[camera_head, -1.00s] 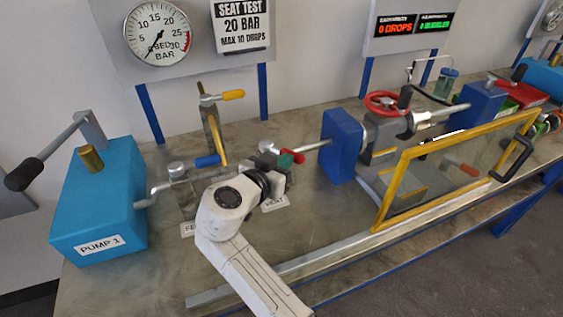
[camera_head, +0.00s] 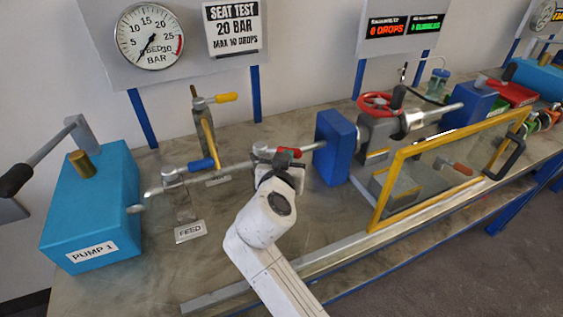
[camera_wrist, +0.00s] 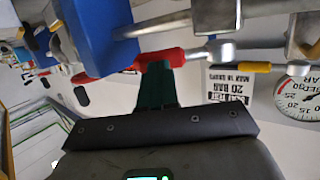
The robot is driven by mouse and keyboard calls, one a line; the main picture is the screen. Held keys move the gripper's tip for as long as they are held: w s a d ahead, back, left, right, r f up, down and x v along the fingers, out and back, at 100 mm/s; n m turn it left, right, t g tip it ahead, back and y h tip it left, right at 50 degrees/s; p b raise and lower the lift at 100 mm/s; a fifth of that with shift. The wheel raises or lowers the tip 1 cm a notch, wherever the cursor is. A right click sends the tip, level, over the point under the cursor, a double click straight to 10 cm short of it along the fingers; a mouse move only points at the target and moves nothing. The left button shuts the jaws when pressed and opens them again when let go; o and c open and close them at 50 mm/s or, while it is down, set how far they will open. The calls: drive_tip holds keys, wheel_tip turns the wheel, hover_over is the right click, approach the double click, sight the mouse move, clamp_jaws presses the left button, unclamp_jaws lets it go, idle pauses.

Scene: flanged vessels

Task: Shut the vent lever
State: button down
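The vent lever is the one with a red handle (camera_head: 289,153). It lies roughly along the metal pipe, with its handle pointing right toward the blue block. My gripper (camera_head: 280,168) is right at the red handle, on its near side, and hides part of the valve below. In the wrist view the red handle (camera_wrist: 168,57) crosses at the tip of my green gripper fingers (camera_wrist: 157,80), touching or very close. Only one green shape shows clearly, so I cannot tell whether the fingers are apart or closed on the handle.
A blue-handled feed lever (camera_head: 202,165) and a yellow-handled lever (camera_head: 226,98) stand to the left. The blue block (camera_head: 335,147) and a yellow-framed guard (camera_head: 385,190) are close on the right. The turquoise pump (camera_head: 92,210) is at far left. The bench front is clear.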

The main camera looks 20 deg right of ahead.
drive_tip(key=d+n+y, duration=0.1)
drive_tip(key=w+n+t+y+p, duration=0.1)
drive_tip(key=y, duration=0.1)
drive_tip(key=d+n+t+y+p, duration=0.1)
drive_tip(key=n, duration=0.1)
drive_tip(key=shift+w+d+r+y, duration=0.1)
drive_tip(key=shift+w+d+y, duration=0.25)
drive_tip(key=shift+w+y, duration=0.05)
drive_tip(key=shift+d+x, duration=0.2)
drive_tip(key=shift+x, duration=0.7)
drive_tip(key=shift+d+r, duration=0.2)
